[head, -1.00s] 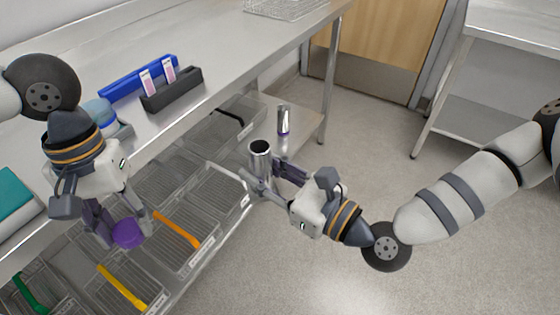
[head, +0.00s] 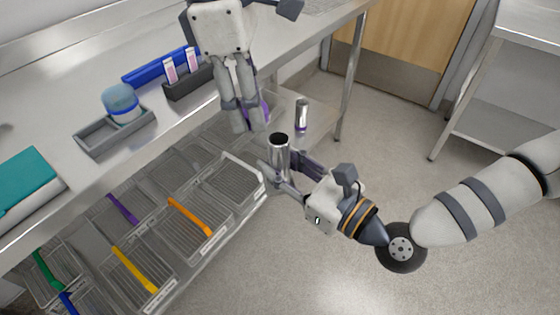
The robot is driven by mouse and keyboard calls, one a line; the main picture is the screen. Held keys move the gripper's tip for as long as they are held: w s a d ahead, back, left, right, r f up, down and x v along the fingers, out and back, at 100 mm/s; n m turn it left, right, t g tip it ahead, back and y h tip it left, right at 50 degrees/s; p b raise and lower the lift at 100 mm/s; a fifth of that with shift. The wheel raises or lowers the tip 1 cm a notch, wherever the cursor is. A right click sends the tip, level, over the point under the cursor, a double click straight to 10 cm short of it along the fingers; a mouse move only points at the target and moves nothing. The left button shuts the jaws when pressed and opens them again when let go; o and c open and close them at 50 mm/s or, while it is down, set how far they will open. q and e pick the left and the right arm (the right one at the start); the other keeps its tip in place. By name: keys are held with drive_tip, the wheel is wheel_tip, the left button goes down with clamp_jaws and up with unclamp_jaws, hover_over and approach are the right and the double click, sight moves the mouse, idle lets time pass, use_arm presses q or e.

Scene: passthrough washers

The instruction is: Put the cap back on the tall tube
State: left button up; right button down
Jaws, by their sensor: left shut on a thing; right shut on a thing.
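The tall tube (head: 279,143) is a silver metal cylinder, upright, with a dark open top. My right gripper (head: 286,172) is shut on it, holding it in front of the bench. The purple cap (head: 264,110) shows partly behind the fingers of my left gripper (head: 248,118), which is shut on it. In the picture the cap is just above and left of the tube's mouth, apart from it. The fingers hide much of the cap.
A shorter silver tube (head: 302,112) stands on a low shelf behind. Wire baskets (head: 200,229) with coloured handles sit under the steel bench (head: 50,130). On the bench are a grey tray (head: 95,143), a blue-lidded jar (head: 121,104) and a dark rack (head: 188,84). Floor at right is clear.

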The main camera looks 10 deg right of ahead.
sight(279, 163)
use_arm(q)
drive_tip(key=d+n, duration=0.1)
drive_tip(key=d+r+n, duration=0.1)
drive_tip(key=d+r, duration=0.1)
drive_tip(key=shift+s+d+r+n+t, duration=0.15)
drive_tip(key=shift+s+d+n+t, duration=0.15)
drive_tip(key=shift+s+n, duration=0.1)
drive_tip(key=shift+f, duration=2.05)
drive_tip(key=shift+f, duration=0.85)
drive_tip(key=shift+f, duration=0.6)
